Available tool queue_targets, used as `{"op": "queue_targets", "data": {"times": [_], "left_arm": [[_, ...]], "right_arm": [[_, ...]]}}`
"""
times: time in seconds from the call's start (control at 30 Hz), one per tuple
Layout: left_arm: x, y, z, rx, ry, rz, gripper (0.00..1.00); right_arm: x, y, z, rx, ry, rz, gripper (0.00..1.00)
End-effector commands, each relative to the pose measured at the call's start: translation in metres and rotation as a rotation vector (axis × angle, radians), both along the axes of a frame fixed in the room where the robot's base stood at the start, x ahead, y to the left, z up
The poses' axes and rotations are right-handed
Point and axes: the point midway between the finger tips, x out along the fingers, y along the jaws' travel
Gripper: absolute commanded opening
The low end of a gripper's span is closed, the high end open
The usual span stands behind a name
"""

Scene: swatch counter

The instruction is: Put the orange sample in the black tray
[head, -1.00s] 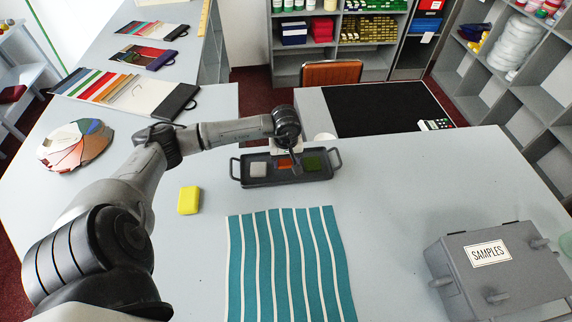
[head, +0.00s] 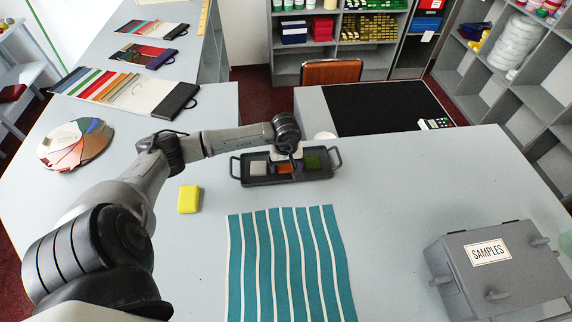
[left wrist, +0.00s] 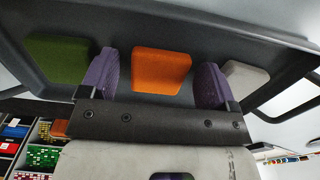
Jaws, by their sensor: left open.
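The black tray (head: 241,181) stands on the counter in the head view. The orange sample (head: 284,168) lies in it, between a pale grey sample (head: 259,167) and a green sample (head: 311,163). My left gripper (head: 285,162) is over the tray at the orange sample. In the left wrist view, the open purple-padded fingers (left wrist: 154,80) stand on either side of the orange sample (left wrist: 161,72), with small gaps. The tray (left wrist: 225,28) fills much of that view. My right gripper is in neither view.
A yellow block (head: 189,200) sits left of the tray. A teal striped cloth (head: 290,265) lies in front of it, and a grey SAMPLES box (head: 495,265) stands at right. A fan of colour swatches (head: 75,143) lies at left. The counter right of the tray is clear.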

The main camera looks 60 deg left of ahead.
Motion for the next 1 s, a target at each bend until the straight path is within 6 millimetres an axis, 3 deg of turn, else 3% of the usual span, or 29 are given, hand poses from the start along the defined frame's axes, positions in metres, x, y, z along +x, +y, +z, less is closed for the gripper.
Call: {"op": "queue_targets", "data": {"times": [0.27, 0.7, 1.0], "left_arm": [[0.0, 0.0, 0.006, 0.001, -0.001, 0.0, 0.83], [0.001, 0.001, 0.083, 0.002, -0.002, -0.001, 0.83], [0.0, 0.0, 0.117, 0.0, -0.001, 0.0, 0.83]], "right_arm": [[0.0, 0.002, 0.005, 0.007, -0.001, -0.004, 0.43], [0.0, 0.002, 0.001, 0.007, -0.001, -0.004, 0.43], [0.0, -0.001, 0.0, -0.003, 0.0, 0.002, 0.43]]}}
